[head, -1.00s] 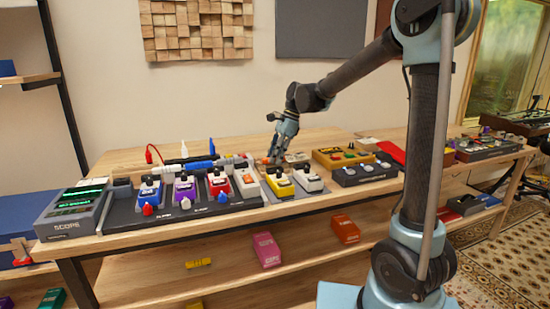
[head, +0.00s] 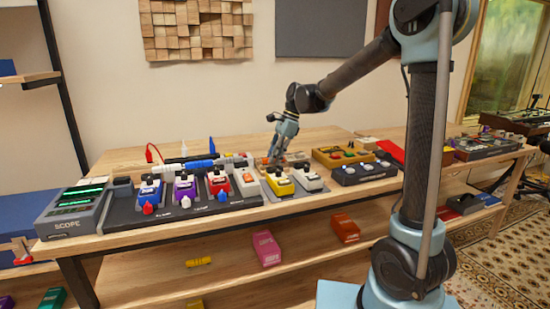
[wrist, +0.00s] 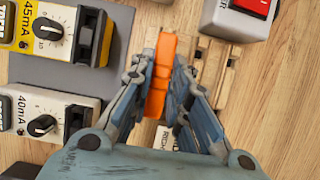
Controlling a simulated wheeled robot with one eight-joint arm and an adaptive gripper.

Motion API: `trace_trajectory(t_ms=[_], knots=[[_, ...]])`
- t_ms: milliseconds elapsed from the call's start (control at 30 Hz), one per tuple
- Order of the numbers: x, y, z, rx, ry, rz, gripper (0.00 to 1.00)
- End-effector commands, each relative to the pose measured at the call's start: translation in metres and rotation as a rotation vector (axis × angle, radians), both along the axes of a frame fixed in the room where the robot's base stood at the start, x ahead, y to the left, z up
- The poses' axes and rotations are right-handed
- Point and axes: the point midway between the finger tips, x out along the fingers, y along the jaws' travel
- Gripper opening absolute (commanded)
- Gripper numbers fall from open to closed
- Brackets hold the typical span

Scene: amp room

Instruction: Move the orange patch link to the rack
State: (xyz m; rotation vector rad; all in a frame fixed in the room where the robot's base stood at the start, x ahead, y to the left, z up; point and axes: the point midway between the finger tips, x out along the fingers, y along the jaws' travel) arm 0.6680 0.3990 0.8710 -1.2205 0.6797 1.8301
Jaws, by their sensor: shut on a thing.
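The orange patch link (wrist: 160,75) is a narrow upright strip between the fingers in the wrist view. My gripper (wrist: 162,80) is shut on it, one finger on each side. In the head view my gripper (head: 277,155) is low over the bench, behind the yellow and white pedals. A pale wooden slotted piece (wrist: 215,70), which looks like the rack, lies under and to the right of the link in the wrist view. A white label, partly hidden by my gripper, sits below the link. I cannot tell whether the link touches the slots.
A yellow pedal (head: 279,182) and a white pedal (head: 308,178) stand just in front of my gripper. A grey box with a red switch (wrist: 245,15) is close at the upper right in the wrist view. A wooden tray (head: 342,157) stands to the right. Bare bench shows behind.

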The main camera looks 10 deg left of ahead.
Motion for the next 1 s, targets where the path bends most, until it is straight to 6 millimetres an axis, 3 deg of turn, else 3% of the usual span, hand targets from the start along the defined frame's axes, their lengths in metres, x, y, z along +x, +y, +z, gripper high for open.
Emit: trace_trajectory(t_ms=[333, 367, 467, 800, 900, 1000], knots=[[-0.0017, -0.0020, -0.0055, -0.006, 0.001, 0.002, 0.00], [-0.0016, -0.0021, -0.0055, -0.006, 0.001, 0.002, 0.19], [-0.0014, -0.0023, -0.0056, -0.007, 0.000, 0.002, 0.40], [-0.0007, -0.0017, -0.0034, -0.004, 0.000, 0.001, 0.40], [-0.0006, -0.0015, -0.0031, -0.003, 0.000, -0.001, 0.55], [-0.0004, -0.0014, -0.0029, -0.002, 0.000, -0.001, 0.56]])
